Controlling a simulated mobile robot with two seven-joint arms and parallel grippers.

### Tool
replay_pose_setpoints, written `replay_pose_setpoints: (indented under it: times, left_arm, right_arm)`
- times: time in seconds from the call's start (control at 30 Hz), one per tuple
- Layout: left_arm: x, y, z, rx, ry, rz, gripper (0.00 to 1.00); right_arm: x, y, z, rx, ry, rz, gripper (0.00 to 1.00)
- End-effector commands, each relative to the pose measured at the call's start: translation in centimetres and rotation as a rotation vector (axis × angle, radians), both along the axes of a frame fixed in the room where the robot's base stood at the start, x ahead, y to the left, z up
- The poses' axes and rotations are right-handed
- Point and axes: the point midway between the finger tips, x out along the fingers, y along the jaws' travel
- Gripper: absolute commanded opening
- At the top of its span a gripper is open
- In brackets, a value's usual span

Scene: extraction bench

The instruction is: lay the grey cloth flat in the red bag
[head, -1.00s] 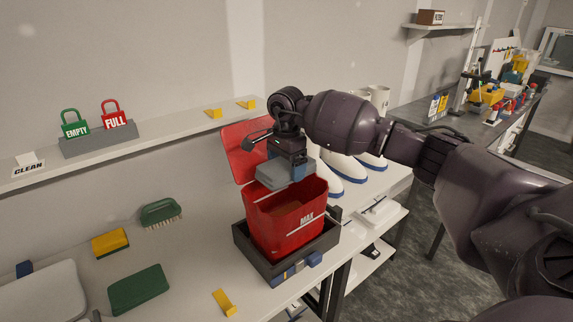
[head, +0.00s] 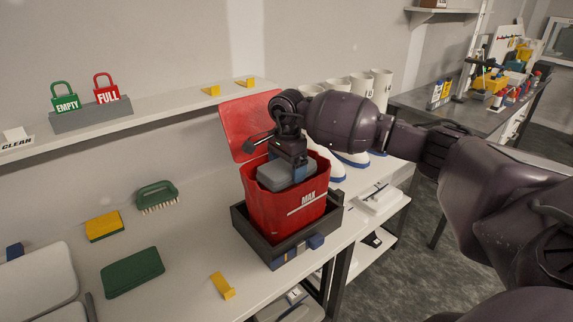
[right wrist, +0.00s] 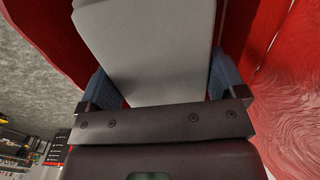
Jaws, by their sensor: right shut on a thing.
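The red bag (head: 284,217) is an open red bin marked MAX, with its red lid (head: 245,128) raised at the back. It stands in a dark tray (head: 260,247) on the bench. My right gripper (head: 289,172) is at the bag's mouth, pointing down. It is shut on the grey cloth (head: 284,174), a folded pad that sits level just inside the rim. In the right wrist view the cloth (right wrist: 150,50) lies between the blue fingers (right wrist: 160,90), with red walls on both sides. The bag's floor is hidden. My left gripper is not in view.
A green pad (head: 132,272), a yellow sponge (head: 104,227) and a green brush (head: 157,196) lie on the bench to the left. A yellow wedge (head: 222,286) lies near the front edge. White boots (head: 350,160) stand behind the bag.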

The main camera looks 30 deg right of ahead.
Motion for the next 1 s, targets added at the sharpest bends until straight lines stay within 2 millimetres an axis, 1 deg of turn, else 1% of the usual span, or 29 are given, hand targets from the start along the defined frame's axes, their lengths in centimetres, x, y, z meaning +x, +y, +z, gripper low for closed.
replay_pose_setpoints:
  times: [0.1, 0.4, 0.43, 0.47, 0.5, 0.77, 0.87, 0.97, 1.0]
  left_arm:
    - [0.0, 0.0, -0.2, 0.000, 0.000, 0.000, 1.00]
    - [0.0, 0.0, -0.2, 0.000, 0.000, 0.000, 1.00]
    - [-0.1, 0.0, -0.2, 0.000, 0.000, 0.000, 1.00]
    - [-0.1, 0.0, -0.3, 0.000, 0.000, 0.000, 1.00]
    - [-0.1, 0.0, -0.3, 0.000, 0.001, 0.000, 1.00]
    - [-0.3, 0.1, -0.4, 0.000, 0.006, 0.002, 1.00]
    - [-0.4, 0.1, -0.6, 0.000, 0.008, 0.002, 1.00]
    - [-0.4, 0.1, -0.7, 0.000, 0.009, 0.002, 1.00]
    - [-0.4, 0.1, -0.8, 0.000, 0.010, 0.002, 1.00]
  right_arm:
    - [0.0, 0.0, -0.3, 0.000, -0.001, 0.000, 0.66]
    - [0.0, 0.0, -0.3, 0.000, -0.001, 0.000, 0.66]
    - [0.0, 0.0, -0.3, 0.000, -0.001, 0.000, 0.93]
    - [0.0, 0.0, -0.3, 0.000, -0.001, 0.000, 0.97]
    - [0.0, 0.0, -0.3, 0.000, -0.001, 0.000, 1.00]
    - [0.0, 0.0, -0.1, 0.000, -0.001, 0.000, 1.00]
    - [0.1, 0.0, 0.7, -0.001, -0.004, 0.001, 1.00]
    - [0.1, 0.0, 2.1, -0.001, -0.004, 0.002, 1.00]
    - [0.1, 0.0, 2.9, -0.002, -0.004, 0.001, 1.00]
